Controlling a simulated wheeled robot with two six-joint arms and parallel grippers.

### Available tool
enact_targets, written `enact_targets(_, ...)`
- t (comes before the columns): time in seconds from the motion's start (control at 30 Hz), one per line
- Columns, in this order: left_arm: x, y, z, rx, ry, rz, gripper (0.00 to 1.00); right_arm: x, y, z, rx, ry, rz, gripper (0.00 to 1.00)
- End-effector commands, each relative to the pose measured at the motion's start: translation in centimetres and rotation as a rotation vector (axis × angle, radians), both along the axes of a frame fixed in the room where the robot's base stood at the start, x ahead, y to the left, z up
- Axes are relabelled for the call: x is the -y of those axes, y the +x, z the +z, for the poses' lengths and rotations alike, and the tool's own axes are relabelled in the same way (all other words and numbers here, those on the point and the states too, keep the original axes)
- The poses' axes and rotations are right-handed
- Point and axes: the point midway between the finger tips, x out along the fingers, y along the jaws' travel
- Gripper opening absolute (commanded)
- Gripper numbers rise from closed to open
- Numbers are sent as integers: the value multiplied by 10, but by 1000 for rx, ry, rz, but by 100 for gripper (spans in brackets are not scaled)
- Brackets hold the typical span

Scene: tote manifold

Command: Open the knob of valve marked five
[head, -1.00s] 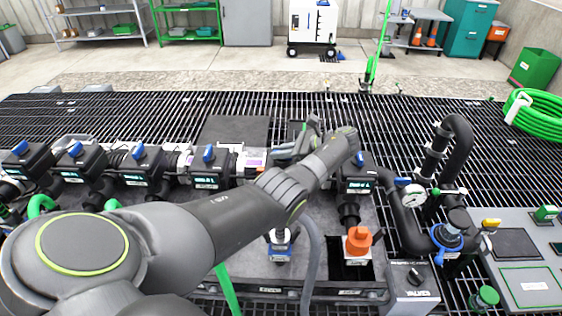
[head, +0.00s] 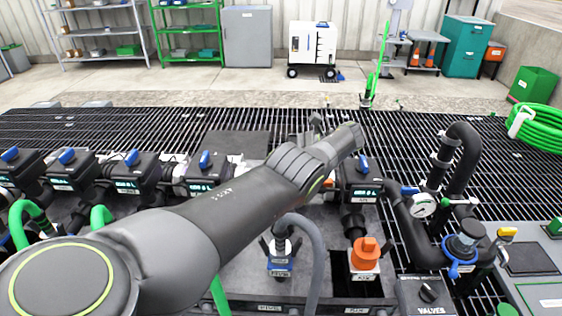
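A row of black valve units with blue knobs crosses the view. Knobs show at the far left (head: 10,154), then further right (head: 67,156), (head: 131,157) and (head: 204,160), and another right of my wrist (head: 362,163). The unit labels are too small to read, so I cannot tell which is marked five. My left arm reaches across the row and hides the stretch between the two rightmost visible knobs. My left gripper (head: 315,124) is mostly hidden behind my wrist; only a grey part shows, and its opening is not visible. My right gripper is not in view.
An orange-capped fitting (head: 366,252) and a blue-collared hose fitting (head: 280,262) stand in front of the row. A black bent pipe (head: 461,135) and a gauge (head: 423,205) stand at right. Open grating (head: 270,118) lies behind.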

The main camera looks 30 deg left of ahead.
Motion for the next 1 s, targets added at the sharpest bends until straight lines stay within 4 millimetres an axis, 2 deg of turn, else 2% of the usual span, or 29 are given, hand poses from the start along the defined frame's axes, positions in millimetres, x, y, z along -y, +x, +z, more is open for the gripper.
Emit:
enact_targets(0.4, 1, -2, -3, -6, -5, 6, 0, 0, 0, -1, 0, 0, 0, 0)
enact_targets(0.43, 1, -2, -2, -6, -5, 6, 18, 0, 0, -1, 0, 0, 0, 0)
enact_targets(0.57, 1, -1, -2, -5, -3, 5, 35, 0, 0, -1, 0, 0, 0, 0)
enact_targets(1.0, -1, -1, 3, -2, -2, 4, 35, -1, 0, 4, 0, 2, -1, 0)
